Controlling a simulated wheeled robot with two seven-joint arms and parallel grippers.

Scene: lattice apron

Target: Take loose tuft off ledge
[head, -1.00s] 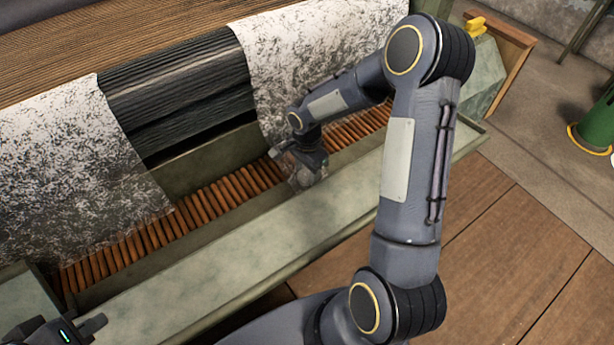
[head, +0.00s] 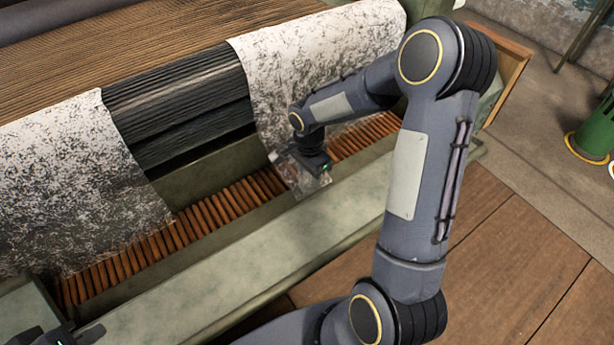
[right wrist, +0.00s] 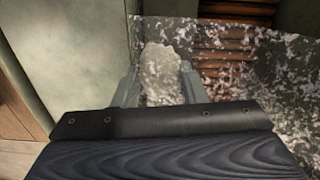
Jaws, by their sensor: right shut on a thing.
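The loose tuft (right wrist: 162,72) is a pale grey-white lump between the two fingers of my right gripper (right wrist: 160,84) in the right wrist view. The right gripper is shut on it. In the head view my right gripper (head: 313,182) is over the inner side of the pale green ledge (head: 215,275), by the lower edge of the right fleece sheet. The tuft is hard to make out there against a see-through grey patch. My left gripper (head: 75,336) is at the bottom left corner, cut off by the frame; its jaws cannot be read.
Speckled fleece sheets hang at left (head: 60,185) and right (head: 325,55), with a dark ribbed roller (head: 180,95) between them. A row of brown slats (head: 150,245) lies behind the ledge. A green cylinder (head: 597,130) stands on the floor at far right.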

